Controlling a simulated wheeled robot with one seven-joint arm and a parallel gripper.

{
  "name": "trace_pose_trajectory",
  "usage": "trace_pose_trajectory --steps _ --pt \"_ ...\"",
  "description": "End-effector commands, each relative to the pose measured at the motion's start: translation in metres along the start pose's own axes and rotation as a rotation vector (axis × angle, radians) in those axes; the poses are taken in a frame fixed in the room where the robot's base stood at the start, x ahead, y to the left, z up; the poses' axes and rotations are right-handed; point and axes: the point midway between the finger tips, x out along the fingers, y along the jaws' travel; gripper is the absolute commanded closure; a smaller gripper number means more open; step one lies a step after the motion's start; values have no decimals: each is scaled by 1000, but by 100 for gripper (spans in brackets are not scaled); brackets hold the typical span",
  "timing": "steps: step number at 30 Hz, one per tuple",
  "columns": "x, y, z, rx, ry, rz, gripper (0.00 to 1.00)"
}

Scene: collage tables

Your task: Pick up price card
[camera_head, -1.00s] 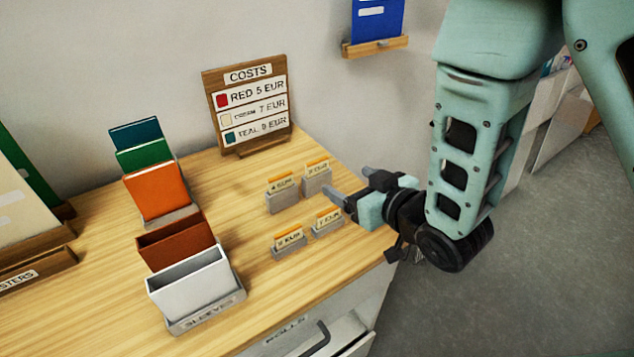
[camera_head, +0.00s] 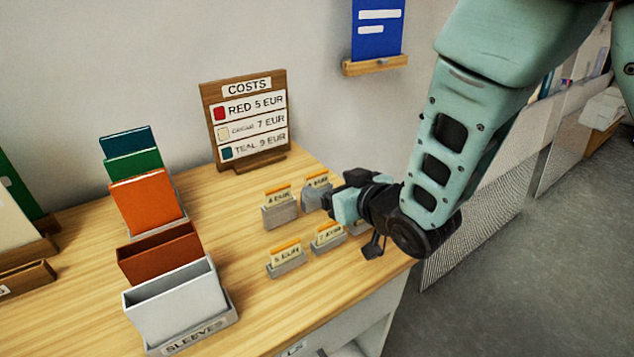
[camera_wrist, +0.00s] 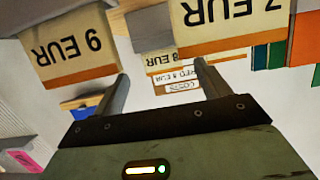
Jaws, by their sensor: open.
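Several small price cards with orange edges stand in grey holders on the table. In the head view I see a 4 EUR card (camera_head: 279,198), a 5 EUR card (camera_head: 285,256), a 7 EUR card (camera_head: 328,233) and a back card (camera_head: 316,181). My gripper (camera_wrist: 162,80) is open and empty. In the wrist view, which is upside down, a 9 EUR card (camera_wrist: 70,48) is left of the fingers and the 7 EUR card (camera_wrist: 235,20) is at upper right. A card reading 8 EUR (camera_wrist: 163,60) shows farther off between the fingers.
A COSTS board (camera_head: 248,120) stands behind the cards. Sleeve holders (camera_head: 175,297) and coloured folders (camera_head: 147,198) fill the table's left side. A blue item (camera_head: 378,28) stands on a wall shelf (camera_head: 376,64). Bare table (camera_head: 240,225) lies between sleeves and cards.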

Motion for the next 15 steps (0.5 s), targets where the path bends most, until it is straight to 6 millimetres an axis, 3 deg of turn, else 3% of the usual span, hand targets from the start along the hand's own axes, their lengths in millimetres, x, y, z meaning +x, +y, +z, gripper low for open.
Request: trace_pose_trajectory --steps 10,15 --pt "42 -4 -5 -2 0 0 25" --pt "53 -4 -4 0 1 1 25"
